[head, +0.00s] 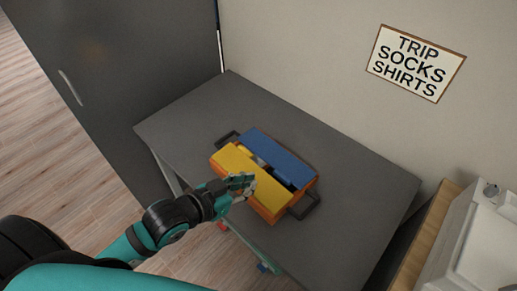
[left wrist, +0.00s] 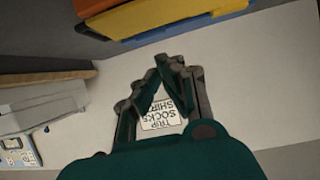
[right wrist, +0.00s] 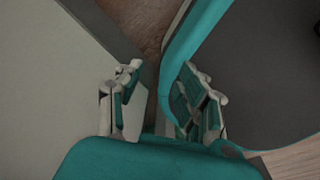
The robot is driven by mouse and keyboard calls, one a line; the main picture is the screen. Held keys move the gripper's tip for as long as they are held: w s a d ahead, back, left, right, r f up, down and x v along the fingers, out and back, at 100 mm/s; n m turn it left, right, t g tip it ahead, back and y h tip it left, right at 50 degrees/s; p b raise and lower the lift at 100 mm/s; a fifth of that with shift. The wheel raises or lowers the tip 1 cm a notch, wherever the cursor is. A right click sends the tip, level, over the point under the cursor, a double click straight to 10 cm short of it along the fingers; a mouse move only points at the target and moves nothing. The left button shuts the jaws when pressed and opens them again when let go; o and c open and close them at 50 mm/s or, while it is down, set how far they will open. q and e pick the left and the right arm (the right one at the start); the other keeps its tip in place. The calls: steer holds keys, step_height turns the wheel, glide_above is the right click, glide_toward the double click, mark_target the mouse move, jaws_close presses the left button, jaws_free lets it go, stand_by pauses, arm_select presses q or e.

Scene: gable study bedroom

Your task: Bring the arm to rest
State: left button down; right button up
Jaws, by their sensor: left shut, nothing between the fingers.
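My left gripper (head: 243,183) reaches in from the left, at the near side of an orange box (head: 268,213) on a grey table (head: 352,215). In the head view it overlaps the box's yellow top part (head: 232,164); I cannot tell whether they touch. In the left wrist view the fingertips of this gripper (left wrist: 165,63) come together with nothing between them, and the yellow part (left wrist: 150,20) shows beyond them. My right gripper (right wrist: 160,78) shows in the right wrist view with its fingers apart and empty. I cannot pick it out in the head view.
The box also has a blue top part (head: 280,157) and dark handles (head: 304,206). A sign (head: 416,62) reading "TRIP SOCKS SHIRTS" hangs on the wall. A dark cabinet (head: 125,70) stands at the left. The table is bare right of the box.

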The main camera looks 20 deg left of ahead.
arm_select(q)
steer(key=s+a+f+n+g+y, duration=0.25)
steer(key=s+f+g, duration=0.2)
steer(key=s, duration=0.25)
steer(key=s+a+f+n+g+y, duration=0.1)
steer(key=s+a+f+g+y, duration=0.15)
steer(key=s+f, duration=0.35)
steer(key=s+f+g+p, duration=0.1)
steer(key=s+f+g, duration=0.15)
steer(key=f, duration=2.35)
steer(key=s+a+f+g, duration=0.1)
steer(key=s+a+f, duration=0.1)
steer(key=s+f, duration=1.1)
steer(key=s, duration=0.3)
steer(key=shift+s+a+f+m+y+p, duration=0.25)
steer(key=shift+s+a+m+y+p, duration=0.05)
steer(key=shift+a+m+p, duration=0.1)
